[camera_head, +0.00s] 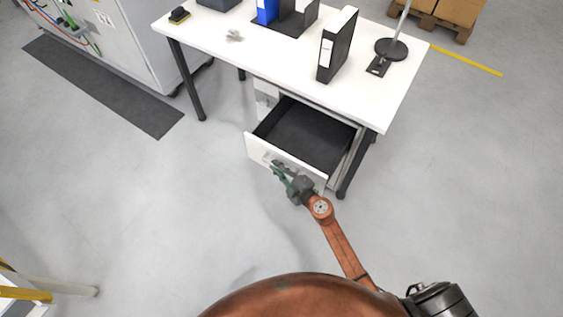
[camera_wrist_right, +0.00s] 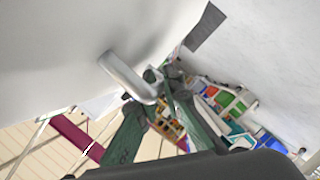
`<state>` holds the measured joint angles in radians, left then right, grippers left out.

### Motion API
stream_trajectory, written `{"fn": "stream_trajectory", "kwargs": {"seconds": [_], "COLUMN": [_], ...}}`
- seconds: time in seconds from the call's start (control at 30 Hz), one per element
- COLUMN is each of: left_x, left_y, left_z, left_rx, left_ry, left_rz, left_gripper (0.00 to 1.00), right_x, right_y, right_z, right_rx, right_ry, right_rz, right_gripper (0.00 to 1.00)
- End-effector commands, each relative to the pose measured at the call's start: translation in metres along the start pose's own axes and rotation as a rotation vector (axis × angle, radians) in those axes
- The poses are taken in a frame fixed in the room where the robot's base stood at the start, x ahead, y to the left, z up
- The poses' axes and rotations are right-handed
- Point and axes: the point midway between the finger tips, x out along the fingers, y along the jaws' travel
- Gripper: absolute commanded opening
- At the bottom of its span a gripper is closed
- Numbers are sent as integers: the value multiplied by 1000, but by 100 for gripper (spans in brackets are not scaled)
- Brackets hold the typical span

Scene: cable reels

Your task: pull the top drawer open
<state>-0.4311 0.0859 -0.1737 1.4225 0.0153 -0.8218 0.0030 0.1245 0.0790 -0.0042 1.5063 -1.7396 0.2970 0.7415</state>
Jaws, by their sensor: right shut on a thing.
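The top drawer (camera_head: 306,138) of the white drawer unit under the table stands pulled well out, and its dark inside shows empty in the head view. Its white front panel (camera_head: 257,149) faces me. My right gripper (camera_head: 276,168) is at the front panel, shut on the drawer handle. In the right wrist view the handle (camera_wrist_right: 126,76) is a pale metal bar on the white panel, and the green fingers of my right gripper (camera_wrist_right: 160,85) close at its near end. My left gripper is not in view.
The white table (camera_head: 270,54) stands above the drawer unit, with a black binder (camera_head: 339,45), a blue binder (camera_head: 267,11) and a round-based stand (camera_head: 391,49) on it. A dark table leg (camera_head: 345,182) stands right beside the drawer. The floor in front is clear.

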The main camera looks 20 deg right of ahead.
Motion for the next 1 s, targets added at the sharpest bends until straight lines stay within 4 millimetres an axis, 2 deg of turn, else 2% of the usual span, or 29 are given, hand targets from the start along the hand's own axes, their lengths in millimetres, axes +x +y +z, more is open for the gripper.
{"fn": "stream_trajectory", "kwargs": {"seconds": [0.1, 0.43, 0.47, 0.53, 0.83, 1.0], "left_x": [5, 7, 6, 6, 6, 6], "left_y": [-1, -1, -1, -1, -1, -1], "left_z": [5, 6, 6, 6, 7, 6], "left_rx": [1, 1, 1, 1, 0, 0], "left_ry": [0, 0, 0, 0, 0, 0], "left_rz": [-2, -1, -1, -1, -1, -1], "left_gripper": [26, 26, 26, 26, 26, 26], "right_x": [-3, -3, -3, -3, -4, -20], "right_y": [-3, -4, -4, -4, -4, -5], "right_z": [-5, -5, -5, -4, -5, -4], "right_rx": [1, 0, 0, 0, 0, 0], "right_ry": [0, -2, -2, -2, -2, -3], "right_rz": [0, 0, 0, 0, 0, -1], "right_gripper": [0, 0, 10, 15, 16, 16]}}
